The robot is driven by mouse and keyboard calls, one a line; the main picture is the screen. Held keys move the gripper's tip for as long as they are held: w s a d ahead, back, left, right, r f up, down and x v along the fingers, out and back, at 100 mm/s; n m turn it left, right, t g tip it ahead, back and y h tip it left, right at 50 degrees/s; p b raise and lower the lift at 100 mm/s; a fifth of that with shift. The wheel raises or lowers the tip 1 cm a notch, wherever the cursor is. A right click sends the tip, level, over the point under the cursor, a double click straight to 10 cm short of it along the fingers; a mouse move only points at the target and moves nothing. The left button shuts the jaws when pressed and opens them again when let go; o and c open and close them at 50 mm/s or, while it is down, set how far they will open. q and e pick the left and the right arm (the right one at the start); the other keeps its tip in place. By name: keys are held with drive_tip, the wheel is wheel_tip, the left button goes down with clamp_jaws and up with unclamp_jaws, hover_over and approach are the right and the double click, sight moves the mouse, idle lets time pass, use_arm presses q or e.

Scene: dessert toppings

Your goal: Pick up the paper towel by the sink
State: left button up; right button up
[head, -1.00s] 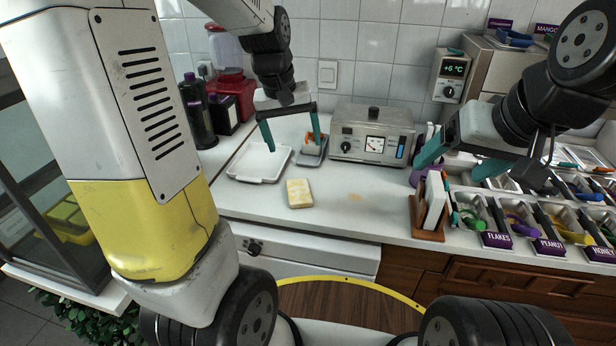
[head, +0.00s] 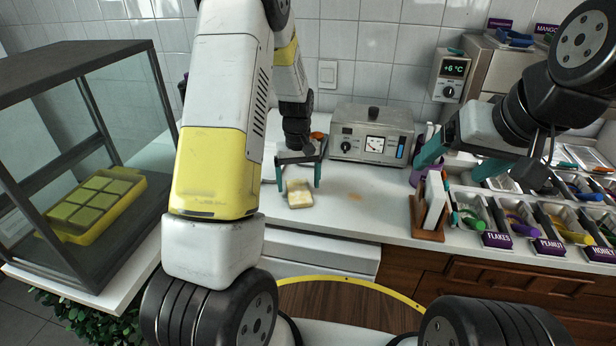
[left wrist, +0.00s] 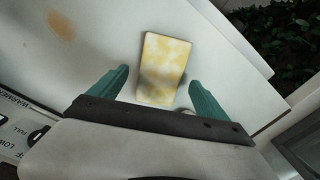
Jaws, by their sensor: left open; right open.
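A flat, mottled yellow-and-white pad (head: 300,199), apparently the folded paper towel, lies on the white counter near its front edge. No sink can be made out. My left gripper (head: 299,188) is open above the pad, its green fingers to either side of it. In the left wrist view the pad (left wrist: 165,60) shows between and beyond the open fingertips (left wrist: 159,76), with no visible contact. My right gripper (head: 449,170) is open and empty, over the counter at the right near the card holder.
A steel warmer (head: 371,133) stands at the back. A wooden holder (head: 428,234) and topping bins (head: 497,222) are on the right. A glass case with a yellow mold (head: 95,205) is on the left. A tan stain (head: 355,196) marks otherwise clear counter.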

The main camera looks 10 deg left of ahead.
use_arm(q)
wheel_tip(320, 180, down, 2)
drive_tip(key=shift+c, duration=0.2)
drive_tip(key=c, duration=1.5)
drive_tip(key=shift+r, duration=0.1)
drive_tip(key=shift+r, duration=0.45)
drive_tip(key=r, duration=0.1)
drive_tip(key=s+r, duration=0.1)
drive_tip(key=shift+d+r, duration=0.15)
drive_tip(key=shift+r, duration=0.2)
drive_tip(key=s+d+r, duration=0.1)
drive_tip(key=s+d, duration=0.3)
drive_tip(key=s, duration=1)
drive_tip(key=shift+s, duration=0.2)
